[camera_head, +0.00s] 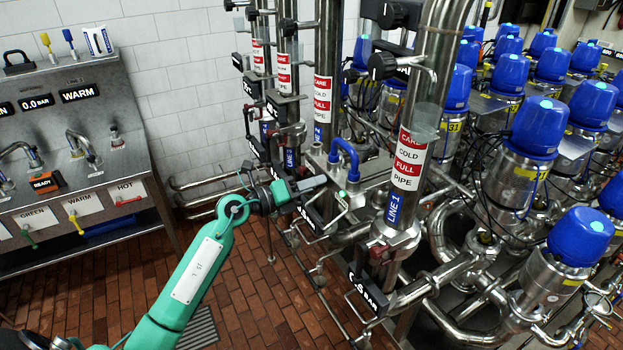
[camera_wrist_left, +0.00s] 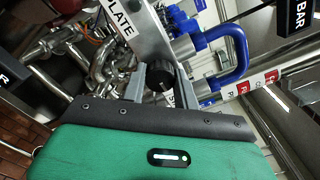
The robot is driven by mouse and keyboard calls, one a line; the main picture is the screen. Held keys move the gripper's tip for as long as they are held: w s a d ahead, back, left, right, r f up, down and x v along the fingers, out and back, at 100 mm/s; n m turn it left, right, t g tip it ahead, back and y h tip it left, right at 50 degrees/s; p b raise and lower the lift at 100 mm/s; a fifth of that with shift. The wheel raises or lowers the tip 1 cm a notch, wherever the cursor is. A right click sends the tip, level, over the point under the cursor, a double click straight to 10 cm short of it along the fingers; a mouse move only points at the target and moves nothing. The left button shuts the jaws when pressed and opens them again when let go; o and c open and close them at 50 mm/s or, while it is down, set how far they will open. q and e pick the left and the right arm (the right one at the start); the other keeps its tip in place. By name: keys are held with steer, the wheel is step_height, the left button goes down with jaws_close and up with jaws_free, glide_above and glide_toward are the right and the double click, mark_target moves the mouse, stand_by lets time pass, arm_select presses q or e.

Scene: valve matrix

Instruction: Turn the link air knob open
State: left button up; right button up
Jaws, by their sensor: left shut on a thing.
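In the left wrist view a black round knob (camera_wrist_left: 158,79) with a light mark sits between the two grey fingers of my left gripper (camera_wrist_left: 160,74), which are shut on it. The knob is on or beside a metal plate (camera_wrist_left: 126,30) lettered "PLATE". In the head view my left gripper (camera_head: 313,184) reaches from the left to the pipework, just below and left of a blue U-shaped pipe (camera_head: 345,158). The knob is hidden there. I cannot read whether the knob stands open or closed. My right gripper is not in view.
A vertical pipe (camera_head: 409,155) marked LINE 1 stands right of the gripper, with blue-capped valves (camera_head: 540,125) beyond. The blue U-shaped pipe (camera_wrist_left: 236,50) is close beside the fingers. A steel sink panel (camera_head: 75,150) is at left. The brick floor (camera_head: 255,300) between is mostly clear.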

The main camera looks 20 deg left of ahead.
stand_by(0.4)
arm_select(q)
steer(key=o, duration=1)
steer(key=shift+s+a+f, duration=0.15)
steer(key=shift+s+a, duration=0.1)
steer(key=shift+s, duration=0.05)
steer(key=b+v, duration=0.6)
steer(key=v, duration=0.7)
steer(key=shift+b, duration=0.35)
